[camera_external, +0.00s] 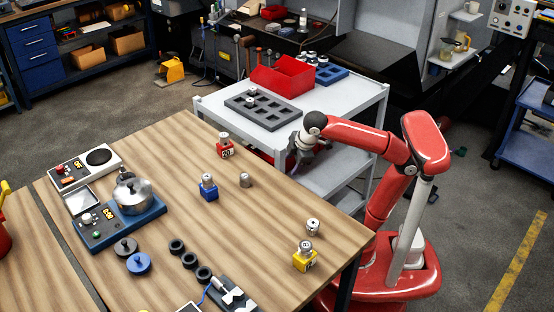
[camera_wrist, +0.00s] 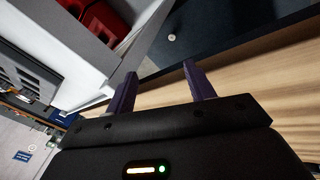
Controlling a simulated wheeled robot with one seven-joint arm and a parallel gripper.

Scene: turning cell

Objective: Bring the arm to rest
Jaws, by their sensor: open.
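My red arm (camera_external: 380,210) is bent over the gap between the wooden table (camera_external: 130,170) and the white cart (camera_external: 345,110). My gripper (camera_external: 293,168) hangs by the table's far right edge, beside the cart. In the wrist view my gripper (camera_wrist: 159,70) shows two purple fingers spread apart with nothing between them. The wooden table (camera_wrist: 270,65) lies to the right of the fingers there, and a pale cart edge to the left.
Red (camera_external: 226,150), blue (camera_external: 208,191) and yellow (camera_external: 304,260) blocks with metal parts stand on the table. A steel pot (camera_external: 132,196) sits on a blue scale (camera_external: 98,232). The cart holds a grey tray (camera_external: 255,118) and red bin (camera_external: 282,78). Open floor lies right.

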